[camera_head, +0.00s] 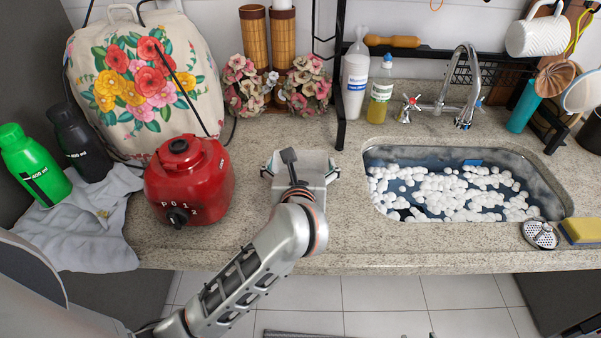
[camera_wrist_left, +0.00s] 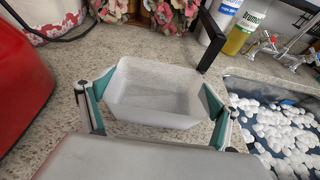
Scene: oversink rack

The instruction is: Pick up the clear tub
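The clear tub (camera_head: 312,160) is a pale, see-through rectangular container that stands upright and looks empty. In the left wrist view the tub (camera_wrist_left: 155,100) sits between the two fingers of my left gripper (camera_wrist_left: 158,102). In the head view my left gripper (camera_head: 300,172) reaches over the counter from the front, one finger on each side of the tub. The fingers are spread wide, with their teal pads close beside the side walls. Whether the pads touch the walls is too fine to tell. My wrist hides the near part of the tub in the head view. My right gripper is not in view.
A red appliance (camera_head: 189,182) stands close to the left of the tub. The sink (camera_head: 455,215) with white balls lies to the right. A black rack post (camera_head: 341,100), flower pots (camera_head: 305,88) and bottles (camera_head: 380,92) are behind. The counter directly around the tub is clear.

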